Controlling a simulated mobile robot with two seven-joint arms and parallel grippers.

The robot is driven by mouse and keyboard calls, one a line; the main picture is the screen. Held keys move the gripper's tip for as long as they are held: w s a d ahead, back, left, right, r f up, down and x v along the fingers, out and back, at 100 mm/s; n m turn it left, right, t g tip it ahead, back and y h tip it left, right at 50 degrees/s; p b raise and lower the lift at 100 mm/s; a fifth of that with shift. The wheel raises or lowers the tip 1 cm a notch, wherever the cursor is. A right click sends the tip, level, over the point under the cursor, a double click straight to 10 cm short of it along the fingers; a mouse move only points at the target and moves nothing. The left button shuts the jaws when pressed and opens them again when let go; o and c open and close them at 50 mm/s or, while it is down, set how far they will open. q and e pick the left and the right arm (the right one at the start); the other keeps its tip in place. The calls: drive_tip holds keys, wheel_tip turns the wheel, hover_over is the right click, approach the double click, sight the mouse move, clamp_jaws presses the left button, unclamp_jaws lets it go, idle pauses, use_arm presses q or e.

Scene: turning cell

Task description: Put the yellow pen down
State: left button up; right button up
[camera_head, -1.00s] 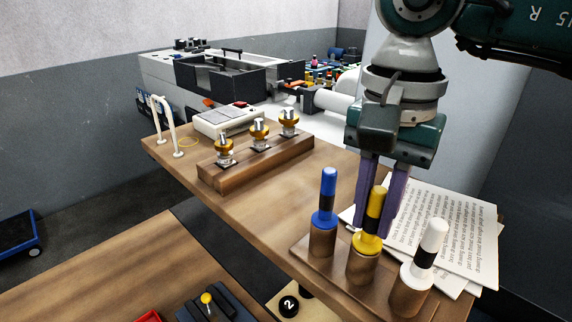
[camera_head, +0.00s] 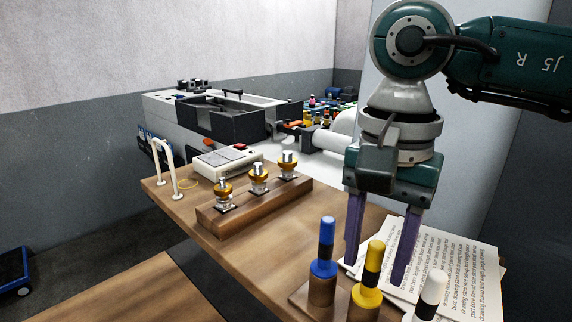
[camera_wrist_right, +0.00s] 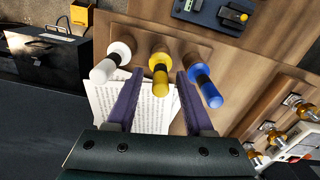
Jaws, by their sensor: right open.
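The yellow pen (camera_head: 369,277), with a black band, stands upright in the middle wooden holder of the pen stand (camera_head: 302,295). It also shows in the right wrist view (camera_wrist_right: 160,74), ahead of and between the fingers. My right gripper (camera_head: 379,262) is open and empty, its purple fingers apart on either side of the pen and behind or above it. In the right wrist view the gripper (camera_wrist_right: 158,88) has a clear gap between its fingers. The blue pen (camera_head: 324,252) stands to the left and the white pen (camera_head: 430,297) to the right. My left gripper is not in view.
Printed sheets (camera_head: 455,270) lie behind the pen stand. A wooden block (camera_head: 262,204) with several brass-collared fittings stands further left on the table. A white device (camera_head: 228,162) and a white looped stand (camera_head: 165,165) are beyond it. Bare table lies between block and pens.

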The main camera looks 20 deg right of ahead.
wheel_tip(320, 180, up, 6)
drive_tip(key=b, duration=0.3)
drive_tip(key=shift+w+r, duration=0.1)
drive_tip(key=shift+w, duration=0.05)
wheel_tip(320, 180, up, 4)
drive_tip(key=shift+r, duration=0.1)
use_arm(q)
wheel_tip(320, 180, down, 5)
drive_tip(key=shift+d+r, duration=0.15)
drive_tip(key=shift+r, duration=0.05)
use_arm(e)
drive_tip(key=shift+r, duration=0.35)
